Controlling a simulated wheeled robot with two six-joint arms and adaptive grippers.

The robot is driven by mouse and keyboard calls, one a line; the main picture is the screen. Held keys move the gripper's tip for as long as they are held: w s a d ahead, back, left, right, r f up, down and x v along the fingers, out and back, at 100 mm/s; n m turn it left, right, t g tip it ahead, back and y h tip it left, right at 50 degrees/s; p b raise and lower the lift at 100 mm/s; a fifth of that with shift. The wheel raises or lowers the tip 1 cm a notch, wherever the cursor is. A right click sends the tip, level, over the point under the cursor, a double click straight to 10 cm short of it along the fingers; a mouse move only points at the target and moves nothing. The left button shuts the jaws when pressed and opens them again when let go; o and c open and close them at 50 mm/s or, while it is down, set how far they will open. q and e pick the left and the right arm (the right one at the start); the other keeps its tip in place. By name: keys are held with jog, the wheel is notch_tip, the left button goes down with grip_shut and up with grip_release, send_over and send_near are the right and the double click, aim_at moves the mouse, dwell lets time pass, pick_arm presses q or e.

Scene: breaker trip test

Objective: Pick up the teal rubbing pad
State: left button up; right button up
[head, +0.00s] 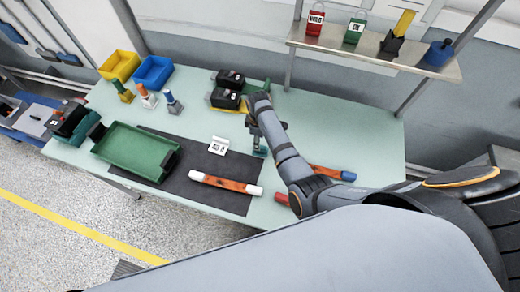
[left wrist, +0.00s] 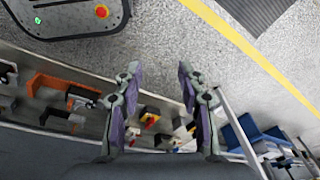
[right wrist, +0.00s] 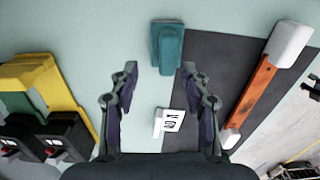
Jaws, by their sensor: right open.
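The teal rubbing pad (right wrist: 167,48) lies on the table at the edge of the dark mat in the right wrist view, ahead of the fingertips. In the head view only a bit of teal (head: 260,150) shows beside my right arm, which partly hides it. My right gripper (right wrist: 160,75) is open and empty, its fingers apart and pointing toward the pad, not touching it. My left gripper (left wrist: 159,80) is open and empty, away from the table, with floor beyond its fingers. It is outside the head view.
A white numbered card (right wrist: 169,122) stands close to the pad. An orange bar with white ends (head: 226,183) lies on the dark mat (head: 190,185), near a green tray (head: 135,172). Black breaker blocks (head: 227,98) sit behind; a shelf (head: 385,58) overhangs the back right.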

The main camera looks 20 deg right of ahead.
jog(key=shift+s+d+f, duration=0.1)
jog(key=shift+s+f, duration=0.3)
jog(key=shift+f, duration=0.25)
jog(key=shift+s+d+f, duration=0.1)
jog(key=shift+s+f, duration=0.25)
jog(key=shift+f, duration=0.25)
jog(key=f+b, duration=0.2)
jog(key=shift+b, duration=0.3)
jog(key=shift+w, duration=0.15)
jog(key=shift+c, duration=0.4)
jog(key=c, duration=0.5)
grip_shut()
pick_arm(q)
jog(key=s+f, duration=0.1)
jog(key=f, duration=0.2)
jog(key=shift+s, duration=0.35)
